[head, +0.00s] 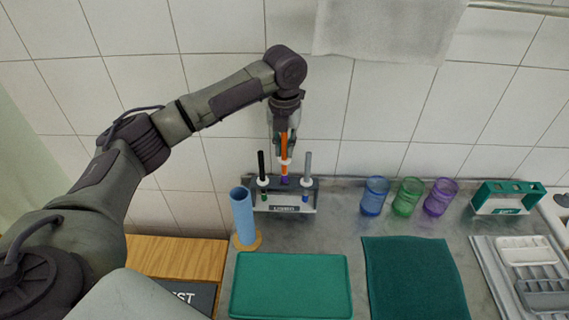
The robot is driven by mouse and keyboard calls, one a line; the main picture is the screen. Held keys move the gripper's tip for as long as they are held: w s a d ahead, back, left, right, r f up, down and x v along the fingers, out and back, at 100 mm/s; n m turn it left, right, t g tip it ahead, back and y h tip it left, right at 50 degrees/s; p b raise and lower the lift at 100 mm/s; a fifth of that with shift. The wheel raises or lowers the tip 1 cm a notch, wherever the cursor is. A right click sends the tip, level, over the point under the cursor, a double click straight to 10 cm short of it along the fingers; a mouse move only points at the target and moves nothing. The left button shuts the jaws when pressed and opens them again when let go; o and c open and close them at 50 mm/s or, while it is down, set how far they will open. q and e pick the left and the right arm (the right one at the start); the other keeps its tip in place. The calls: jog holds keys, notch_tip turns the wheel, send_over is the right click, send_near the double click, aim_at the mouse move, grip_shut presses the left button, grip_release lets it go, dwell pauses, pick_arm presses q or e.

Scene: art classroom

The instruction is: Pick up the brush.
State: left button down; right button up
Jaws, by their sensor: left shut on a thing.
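An orange brush (284,158) with a purple tip stands upright at the middle of the grey brush rack (258,200). My left gripper (285,155) points down over the rack and is shut on the orange brush. I cannot tell whether the brush is clear of the rack. A black brush (261,164) with a green tip stands in the rack on the left. A grey brush (307,166) with a blue tip stands on the right. My right gripper is not in view.
A blue cylinder (244,215) stands left of the rack. Blue (374,196), green (406,197) and purple (440,197) cups stand to the right, with a green rack (506,190) beyond. A green tray (290,285) and a dark green cloth (415,280) lie in front.

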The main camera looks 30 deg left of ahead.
aim_at(285, 158)
pick_arm(q)
notch_tip(285, 158, up, 3)
jog(key=shift+r+b, duration=0.2)
jog(key=shift+b, duration=0.1)
jog(key=s+a+b, duration=0.3)
jog(key=s+a, duration=0.7)
jog(key=s, duration=0.4)
jog(key=shift+s+a+r, duration=0.15)
jog(key=shift+s+r, duration=0.1)
jog(key=shift+s, duration=0.15)
